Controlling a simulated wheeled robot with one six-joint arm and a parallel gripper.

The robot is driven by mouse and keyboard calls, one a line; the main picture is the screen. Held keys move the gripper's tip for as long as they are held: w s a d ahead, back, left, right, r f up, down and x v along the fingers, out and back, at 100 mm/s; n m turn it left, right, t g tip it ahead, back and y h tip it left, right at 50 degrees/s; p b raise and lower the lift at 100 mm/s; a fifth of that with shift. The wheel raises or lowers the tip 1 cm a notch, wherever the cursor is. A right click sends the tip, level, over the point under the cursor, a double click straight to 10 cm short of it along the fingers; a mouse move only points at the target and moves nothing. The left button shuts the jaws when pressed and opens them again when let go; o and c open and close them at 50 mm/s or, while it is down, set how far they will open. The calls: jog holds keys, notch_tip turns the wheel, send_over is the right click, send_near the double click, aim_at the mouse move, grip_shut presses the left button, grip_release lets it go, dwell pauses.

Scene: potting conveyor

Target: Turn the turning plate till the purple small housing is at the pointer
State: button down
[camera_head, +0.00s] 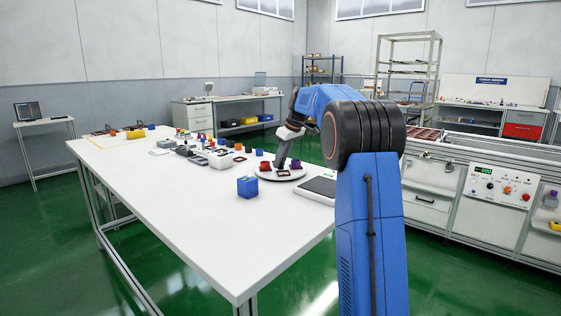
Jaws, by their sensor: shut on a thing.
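The turning plate (271,178) is a pale round disc on the white table, near its right edge. A small purple housing (296,164) stands on the right of the plate. A dark red housing (265,166) stands on its left, and a small dark square frame (283,173) lies toward the front. My gripper (280,165) points down at the plate between the red and purple housings. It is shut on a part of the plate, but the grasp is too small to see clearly. I cannot make out the pointer.
A blue box-like housing (248,187) stands in front of the plate to the left. Several small coloured parts and grey trays (219,160) crowd the table further left. The near table top is clear.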

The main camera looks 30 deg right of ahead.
jog(key=shift+n+g+y, duration=0.6)
jog(key=shift+n, duration=1.6)
jog(key=shift+n+g+y, duration=0.3)
jog(key=shift+n+y, duration=0.1)
jog(key=shift+n, duration=0.6)
jog(key=shift+n+g, duration=0.3)
jog(key=shift+n, duration=0.4)
jog(key=c, duration=1.8)
grip_release()
jog(key=shift+c, duration=0.2)
jog(key=v, duration=1.7)
jog(key=shift+d+r, duration=0.15)
jog(key=shift+s, duration=0.1)
